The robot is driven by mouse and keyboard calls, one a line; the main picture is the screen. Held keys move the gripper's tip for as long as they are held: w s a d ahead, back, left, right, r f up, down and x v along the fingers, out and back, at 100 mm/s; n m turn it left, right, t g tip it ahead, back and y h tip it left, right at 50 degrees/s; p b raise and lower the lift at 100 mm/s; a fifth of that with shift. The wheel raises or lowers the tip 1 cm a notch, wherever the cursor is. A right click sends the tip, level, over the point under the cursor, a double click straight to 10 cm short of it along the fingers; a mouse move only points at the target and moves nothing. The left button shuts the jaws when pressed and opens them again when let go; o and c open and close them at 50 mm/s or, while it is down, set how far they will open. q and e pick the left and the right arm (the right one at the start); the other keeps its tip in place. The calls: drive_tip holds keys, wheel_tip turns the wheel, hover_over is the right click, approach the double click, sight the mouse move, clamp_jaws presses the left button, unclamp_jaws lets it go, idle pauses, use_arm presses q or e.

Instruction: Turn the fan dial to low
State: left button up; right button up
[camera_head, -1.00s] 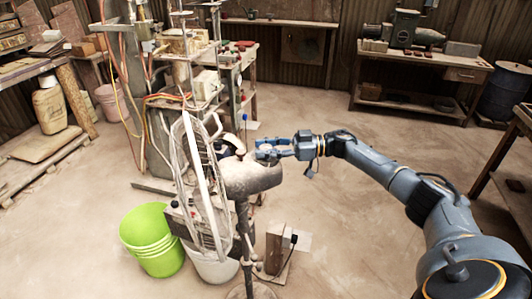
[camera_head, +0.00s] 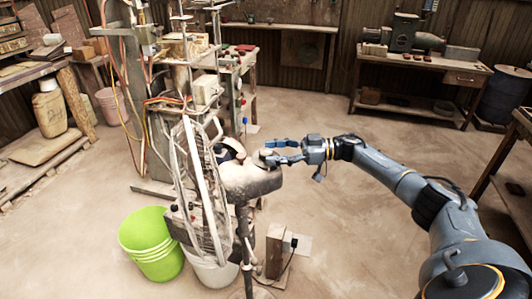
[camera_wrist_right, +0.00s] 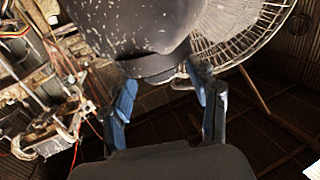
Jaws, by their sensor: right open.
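The fan's grey, dusty motor housing (camera_head: 250,178) stands on a pole left of my right gripper, with its round wire cage (camera_head: 203,190) facing left. My right gripper (camera_head: 268,152) is open at the upper rear of the housing, its blue fingers pointing left. In the wrist view the housing (camera_wrist_right: 140,28) fills the top middle, with the cage (camera_wrist_right: 240,25) behind it. The open fingers (camera_wrist_right: 170,85) reach up on either side just below the housing's dark rim. I cannot clearly make out the dial or its setting. My left gripper is not in view.
A lime green bucket (camera_head: 150,238) and a white bucket (camera_head: 214,272) stand by the fan. A wooden block (camera_head: 275,250) is right of the pole. A cluttered machine stand (camera_head: 165,130) is behind the fan. The floor to the right is clear.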

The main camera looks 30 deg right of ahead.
drive_tip(key=v, duration=0.9)
drive_tip(key=shift+d, duration=0.2)
drive_tip(key=shift+s+r, duration=0.1)
